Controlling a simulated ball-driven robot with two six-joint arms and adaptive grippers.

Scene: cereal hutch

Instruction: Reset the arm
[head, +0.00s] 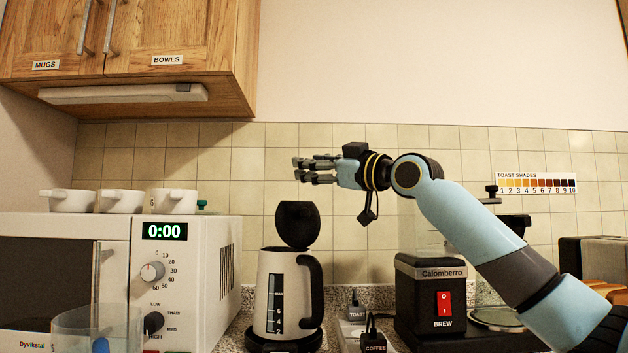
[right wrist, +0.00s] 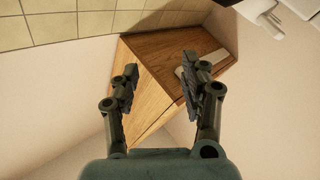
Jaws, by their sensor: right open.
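My right arm (head: 480,225) comes in from the lower right of the head view, bends at the elbow and reaches left. My right gripper (head: 300,170) is raised in the air above the kettle, with its fingers pointing left. In the right wrist view the gripper (right wrist: 165,90) has its two fingers apart with nothing between them. Behind them lies the wooden cabinet (right wrist: 155,70). My left gripper does not show in either view.
A white kettle (head: 285,290) with its dark lid (head: 297,224) raised stands below the gripper. A microwave (head: 180,285) with several white cups on top is at left. A coffee maker (head: 440,300) is under my arm. A wall cabinet (head: 215,50) hangs upper left.

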